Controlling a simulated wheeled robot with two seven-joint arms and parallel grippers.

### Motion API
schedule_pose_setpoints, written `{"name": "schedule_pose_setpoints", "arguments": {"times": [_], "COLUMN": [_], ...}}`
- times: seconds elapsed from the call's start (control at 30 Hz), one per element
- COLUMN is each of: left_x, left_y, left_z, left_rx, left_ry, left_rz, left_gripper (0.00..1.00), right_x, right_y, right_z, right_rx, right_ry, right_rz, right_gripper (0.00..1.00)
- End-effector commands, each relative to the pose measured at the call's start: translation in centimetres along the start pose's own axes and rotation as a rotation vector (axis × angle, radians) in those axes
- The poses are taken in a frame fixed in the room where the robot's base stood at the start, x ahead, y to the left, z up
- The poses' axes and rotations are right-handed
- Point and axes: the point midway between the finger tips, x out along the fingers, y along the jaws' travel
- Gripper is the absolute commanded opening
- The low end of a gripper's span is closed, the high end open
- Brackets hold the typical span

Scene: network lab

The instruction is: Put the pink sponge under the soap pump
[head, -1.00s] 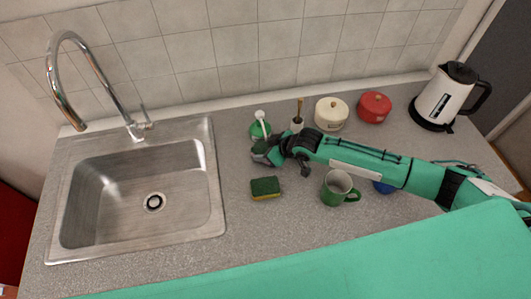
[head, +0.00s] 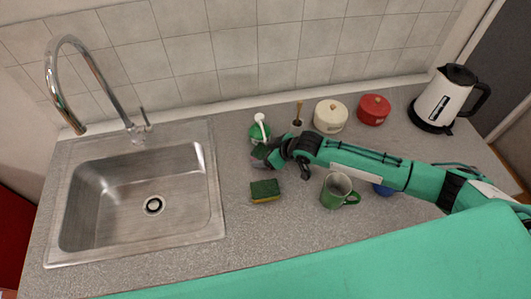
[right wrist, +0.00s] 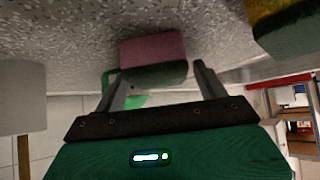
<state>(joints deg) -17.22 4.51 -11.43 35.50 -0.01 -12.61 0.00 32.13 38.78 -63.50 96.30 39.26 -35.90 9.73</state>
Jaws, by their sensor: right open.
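The pink sponge (right wrist: 152,48), with a dark green side, lies on the counter in the right wrist view, just beyond and between my open fingertips (right wrist: 159,74). In the head view the sponge's dark green top (head: 259,151) shows at the end of my right gripper (head: 270,156), in front of the soap pump. The soap pump (head: 257,133) is green with a white nozzle and stands at the back, right of the sink. In the right wrist view its green body (right wrist: 133,101) is mostly hidden behind the sponge. My left gripper is not in view.
A yellow sponge (head: 265,197) with a green top lies nearer me; a green mug (head: 334,195) stands right of it. A brush in a holder (head: 296,127), a cream pot (head: 330,115) and a red pot (head: 374,109) line the back. The sink (head: 140,200) is left.

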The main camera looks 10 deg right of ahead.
Motion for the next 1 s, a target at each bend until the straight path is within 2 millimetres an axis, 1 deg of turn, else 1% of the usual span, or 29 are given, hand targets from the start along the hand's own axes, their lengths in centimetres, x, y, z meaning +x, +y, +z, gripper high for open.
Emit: {"name": "schedule_pose_setpoints", "arguments": {"times": [0.03,0.2,0.6,0.7,0.8,0.9,1.0], "left_x": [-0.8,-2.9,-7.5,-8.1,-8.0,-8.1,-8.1], "left_y": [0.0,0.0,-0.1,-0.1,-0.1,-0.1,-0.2], "left_z": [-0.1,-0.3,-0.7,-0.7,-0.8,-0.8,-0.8], "left_rx": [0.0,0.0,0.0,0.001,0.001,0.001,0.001], "left_ry": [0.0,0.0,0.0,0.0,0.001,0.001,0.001], "left_rz": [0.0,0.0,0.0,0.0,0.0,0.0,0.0], "left_gripper": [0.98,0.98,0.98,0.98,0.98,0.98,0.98], "right_x": [-0.7,-2.9,-8.3,-9.3,-10.5,-11.3,-11.6], "right_y": [0.0,0.0,0.0,0.1,0.1,0.0,0.0], "right_z": [-0.2,-0.3,-0.3,-0.2,0.1,0.1,0.0], "right_rx": [0.001,0.001,0.001,0.0,0.0,0.001,0.0], "right_ry": [-0.002,-0.002,-0.003,-0.002,-0.002,-0.002,-0.001], "right_rz": [0.0,0.0,0.0,0.001,0.0,0.0,0.0], "right_gripper": [0.73,0.73,0.73,0.73,0.73,0.73,0.73]}}
